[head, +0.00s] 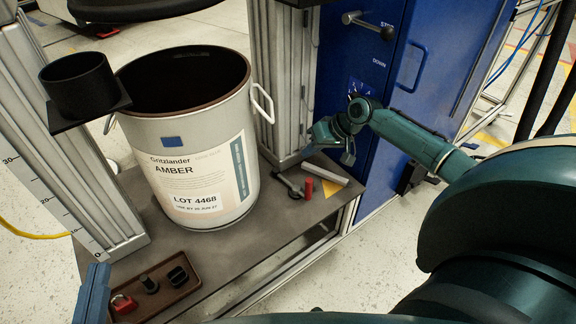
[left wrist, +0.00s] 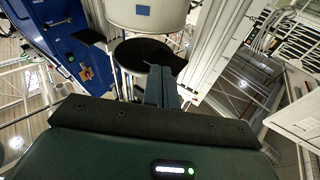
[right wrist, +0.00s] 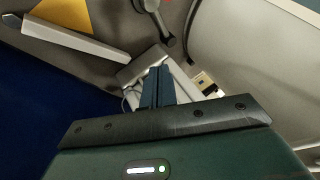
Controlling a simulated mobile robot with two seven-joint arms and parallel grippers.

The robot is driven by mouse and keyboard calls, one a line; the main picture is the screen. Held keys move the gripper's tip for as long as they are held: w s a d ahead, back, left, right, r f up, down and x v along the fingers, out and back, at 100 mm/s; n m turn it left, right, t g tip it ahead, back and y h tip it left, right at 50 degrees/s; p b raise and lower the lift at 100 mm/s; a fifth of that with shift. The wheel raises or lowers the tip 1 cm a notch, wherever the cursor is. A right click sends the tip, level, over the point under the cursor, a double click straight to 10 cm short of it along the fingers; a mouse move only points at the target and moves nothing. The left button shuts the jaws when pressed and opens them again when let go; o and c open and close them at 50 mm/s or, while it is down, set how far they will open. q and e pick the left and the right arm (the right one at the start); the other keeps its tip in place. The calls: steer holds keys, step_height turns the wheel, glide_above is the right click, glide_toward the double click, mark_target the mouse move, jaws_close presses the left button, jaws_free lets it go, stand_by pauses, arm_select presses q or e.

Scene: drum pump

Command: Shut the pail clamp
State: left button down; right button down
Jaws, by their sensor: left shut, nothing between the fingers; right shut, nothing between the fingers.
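The white pail (head: 190,165), labelled AMBER, stands upright and open on the grey platform. What looks like the pail clamp, a dark grey lever (head: 291,187) beside a red grip (head: 308,188), sits at the pail's right foot. The lever also shows in the right wrist view (right wrist: 168,39). My right gripper (head: 316,146) is shut and empty above and behind the lever. In the right wrist view its fingertips (right wrist: 158,72) are close to a grey block; contact cannot be told. My left gripper (head: 97,270) is shut and empty at the lower left, apart from the pail.
A pale bar (head: 330,172) and yellow patch lie right of the lever. A brown tray (head: 175,292) with a red padlock (head: 122,303) and dark parts is at the front. Metal columns flank the pail; a black cup (head: 80,85) overhangs left. A blue cabinet (head: 385,90) stands right.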

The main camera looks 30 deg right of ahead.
steer(key=shift+f, duration=0.1)
